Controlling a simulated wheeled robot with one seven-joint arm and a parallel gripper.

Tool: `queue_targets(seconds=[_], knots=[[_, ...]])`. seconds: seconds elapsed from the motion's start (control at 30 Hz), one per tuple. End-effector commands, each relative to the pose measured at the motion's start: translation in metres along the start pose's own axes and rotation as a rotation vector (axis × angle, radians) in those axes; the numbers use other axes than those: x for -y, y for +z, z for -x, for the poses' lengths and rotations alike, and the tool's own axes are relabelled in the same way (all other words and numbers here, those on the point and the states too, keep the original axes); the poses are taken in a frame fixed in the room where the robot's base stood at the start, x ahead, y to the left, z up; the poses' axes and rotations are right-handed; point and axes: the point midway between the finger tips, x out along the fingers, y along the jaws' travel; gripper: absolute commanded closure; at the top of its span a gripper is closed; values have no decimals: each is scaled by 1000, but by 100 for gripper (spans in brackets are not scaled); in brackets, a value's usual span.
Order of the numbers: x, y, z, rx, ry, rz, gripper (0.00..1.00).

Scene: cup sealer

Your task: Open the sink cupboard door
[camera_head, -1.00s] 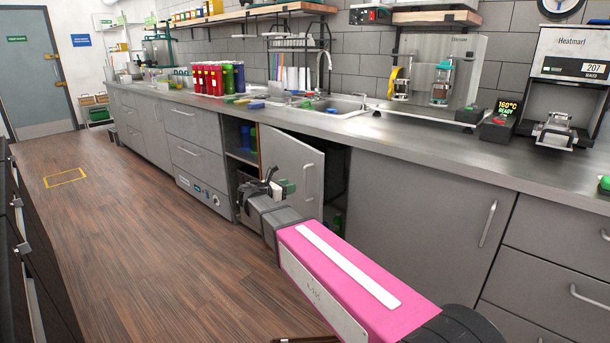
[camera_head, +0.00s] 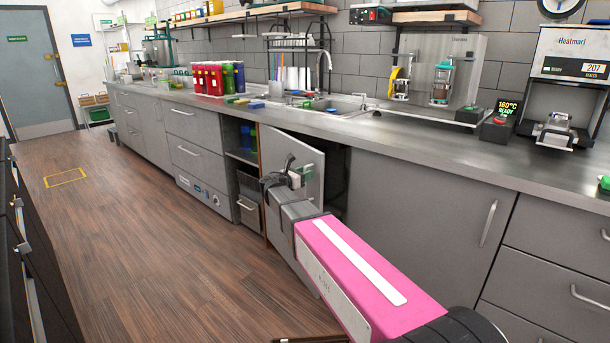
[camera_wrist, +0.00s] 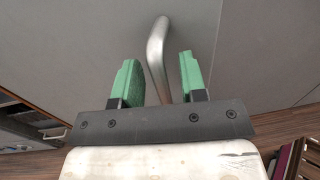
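In the wrist view my gripper's green fingers (camera_wrist: 157,80) are apart, one on each side of the handle. Gaps show between the handle and both fingers, so it is not gripped.
Closed drawers (camera_head: 197,155) lie further left, and a closed cupboard door (camera_head: 425,215) lies right. The wooden floor (camera_head: 140,230) at left is clear.

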Motion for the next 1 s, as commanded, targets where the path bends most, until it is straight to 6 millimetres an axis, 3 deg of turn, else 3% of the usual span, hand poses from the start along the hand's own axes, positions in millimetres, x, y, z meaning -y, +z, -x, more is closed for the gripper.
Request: queue_targets(seconds=[0.33, 0.37, 0.47, 0.5, 0.77, 1.0], knots=[[0, 0, -4, 0, 0, 0, 61], [0, 0, -4, 0, 0, 0, 64], [0, 0, -4, 0, 0, 0, 97], [0, 0, -4, 0, 0, 0, 100], [-1, 0, 0, 0, 1, 0, 100], [-12, 0, 33, -1, 3, 0, 100]])
